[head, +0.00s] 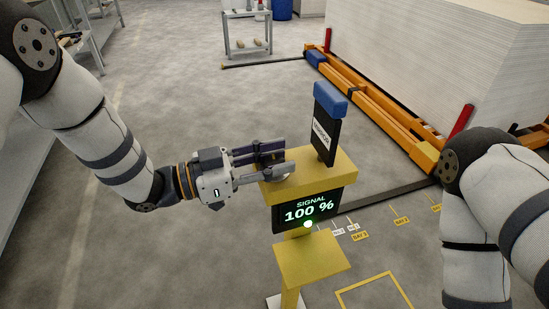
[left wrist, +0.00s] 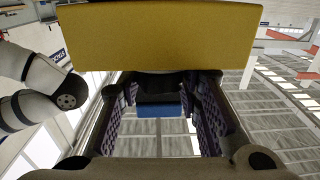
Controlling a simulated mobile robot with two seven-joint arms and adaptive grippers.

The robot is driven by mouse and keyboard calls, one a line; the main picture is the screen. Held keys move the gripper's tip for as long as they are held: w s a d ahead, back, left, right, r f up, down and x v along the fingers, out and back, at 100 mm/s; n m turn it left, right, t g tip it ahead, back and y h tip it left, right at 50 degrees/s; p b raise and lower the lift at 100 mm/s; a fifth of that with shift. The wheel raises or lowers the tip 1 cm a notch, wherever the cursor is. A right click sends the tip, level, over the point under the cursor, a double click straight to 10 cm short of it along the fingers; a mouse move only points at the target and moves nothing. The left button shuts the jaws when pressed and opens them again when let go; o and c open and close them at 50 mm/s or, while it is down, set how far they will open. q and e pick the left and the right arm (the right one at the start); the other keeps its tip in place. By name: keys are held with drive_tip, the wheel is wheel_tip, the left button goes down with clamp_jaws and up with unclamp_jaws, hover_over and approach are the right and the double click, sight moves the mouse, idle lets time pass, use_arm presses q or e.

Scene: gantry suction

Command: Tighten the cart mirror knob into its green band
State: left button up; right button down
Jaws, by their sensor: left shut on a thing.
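The yellow cart post (head: 335,172) carries a dark upright mirror panel (head: 322,140) with a blue top (head: 330,98). My left gripper (head: 278,163) reaches in from the left, its fingers at the left end of the post's yellow head. It is shut on the knob, which the fingers mostly hide; a pale rounded edge (head: 284,180) shows beside them. A display (head: 308,209) below reads "SIGNAL 100 %" in green, with a lit green lamp (head: 308,224). The left wrist view shows the gripper's purple-padded fingers (left wrist: 163,100) under the yellow head (left wrist: 160,35). No green band is discernible on the knob.
A lower yellow plate (head: 312,257) sticks out below the display. An orange gantry frame (head: 375,103) and a large pale stack of sheets (head: 430,60) stand behind. Labelled floor marks (head: 360,236) lie to the right.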

use_arm(q)
drive_tip(key=shift+f+m+g, duration=0.1)
drive_tip(key=shift+m+g, duration=0.3)
drive_tip(key=shift+g, duration=0.2)
drive_tip(key=shift+g+h, duration=0.3)
drive_tip(key=o, duration=1.2)
drive_tip(key=v, duration=1.2)
